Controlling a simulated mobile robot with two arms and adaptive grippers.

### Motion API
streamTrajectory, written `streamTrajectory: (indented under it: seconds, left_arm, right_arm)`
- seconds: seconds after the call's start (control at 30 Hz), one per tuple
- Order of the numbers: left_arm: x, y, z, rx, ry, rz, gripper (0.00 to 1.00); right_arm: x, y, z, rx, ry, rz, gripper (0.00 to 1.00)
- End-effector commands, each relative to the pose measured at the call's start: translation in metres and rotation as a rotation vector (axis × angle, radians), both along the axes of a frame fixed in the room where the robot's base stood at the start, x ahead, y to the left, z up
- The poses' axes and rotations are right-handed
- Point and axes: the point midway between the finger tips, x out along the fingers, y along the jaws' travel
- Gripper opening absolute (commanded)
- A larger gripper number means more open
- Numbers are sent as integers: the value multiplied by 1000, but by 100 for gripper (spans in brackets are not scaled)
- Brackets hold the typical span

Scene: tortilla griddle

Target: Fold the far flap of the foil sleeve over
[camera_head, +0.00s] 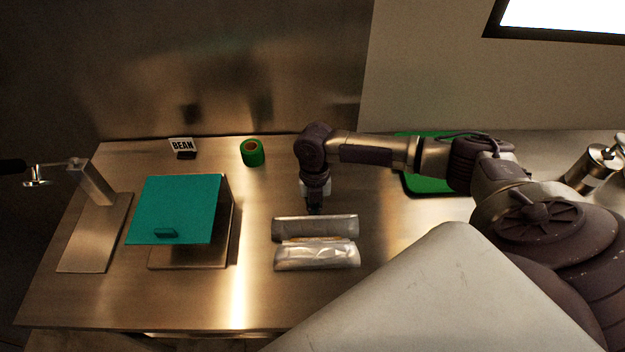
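The foil sleeve (317,256) lies on the steel table as a silvery, crinkled sheet. Its far flap (315,228) is a raised strip along the far side, and a thin tan line shows between the two silver parts. My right gripper (314,206) points down at the far edge of the far flap, close to its middle. Its dark fingertips are small and partly hidden by the flap, so I cannot tell whether they touch it or are open. My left gripper is not in view.
A teal square panel (175,207) sits over a metal base left of the sleeve. Beyond are a green tape roll (252,154) and a BEAN sign (182,147). A green board (424,184) lies behind my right arm. The table between panel and sleeve is clear.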

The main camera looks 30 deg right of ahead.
Motion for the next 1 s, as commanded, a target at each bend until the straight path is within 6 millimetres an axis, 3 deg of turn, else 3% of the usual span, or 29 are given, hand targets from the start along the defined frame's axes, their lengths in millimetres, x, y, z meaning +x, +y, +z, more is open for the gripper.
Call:
streamTrajectory:
  seconds: [1.0]
  left_arm:
    - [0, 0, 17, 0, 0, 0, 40]
  right_arm:
    - [-14, 9, 2, 1, 1, 0, 0]
